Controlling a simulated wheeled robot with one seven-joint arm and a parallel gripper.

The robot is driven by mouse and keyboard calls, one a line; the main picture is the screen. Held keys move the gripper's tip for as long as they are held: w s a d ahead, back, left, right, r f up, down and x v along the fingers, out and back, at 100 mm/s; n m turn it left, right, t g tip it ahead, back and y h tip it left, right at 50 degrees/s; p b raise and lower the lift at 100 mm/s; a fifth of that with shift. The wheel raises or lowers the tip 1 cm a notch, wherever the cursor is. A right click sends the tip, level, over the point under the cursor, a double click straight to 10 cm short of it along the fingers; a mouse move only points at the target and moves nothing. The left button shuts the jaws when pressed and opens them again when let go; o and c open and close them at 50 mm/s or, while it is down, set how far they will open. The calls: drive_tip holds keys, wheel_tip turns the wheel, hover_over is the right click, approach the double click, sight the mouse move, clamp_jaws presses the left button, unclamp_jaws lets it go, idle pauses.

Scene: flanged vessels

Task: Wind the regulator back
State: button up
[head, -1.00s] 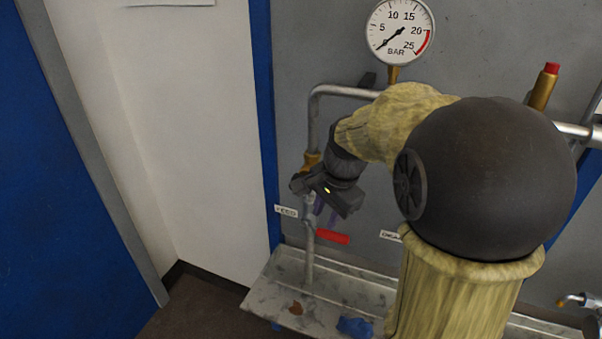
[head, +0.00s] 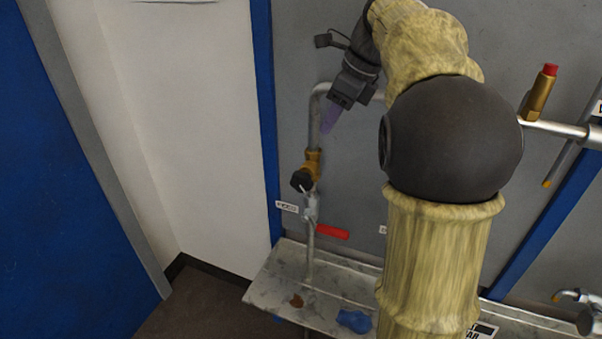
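The regulator (head: 310,165) is a brass body with a black knob on a grey vertical pipe at the left of the panel. Its knob (head: 302,179) faces down and outward and is in plain view. My gripper (head: 330,118) is above and slightly right of the regulator, clear of it, with purple fingers pointing down. The fingers overlap from this side, so I cannot tell whether they are apart; nothing shows held between them. The pressure gauge is hidden behind my arm.
A valve with a red lever (head: 332,232) sits on the pipe below the regulator. A metal tray (head: 275,268) below holds a blue crumpled item (head: 354,321). A brass fitting with a red cap (head: 540,92) stands at right. A white wall is at left.

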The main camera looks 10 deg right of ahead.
sight(301, 172)
drive_tip(key=x, duration=1.7)
drive_tip(key=shift+f+b, duration=0.25)
drive_tip(key=shift+b, duration=0.15)
drive_tip(key=shift+s, duration=0.1)
clamp_jaws()
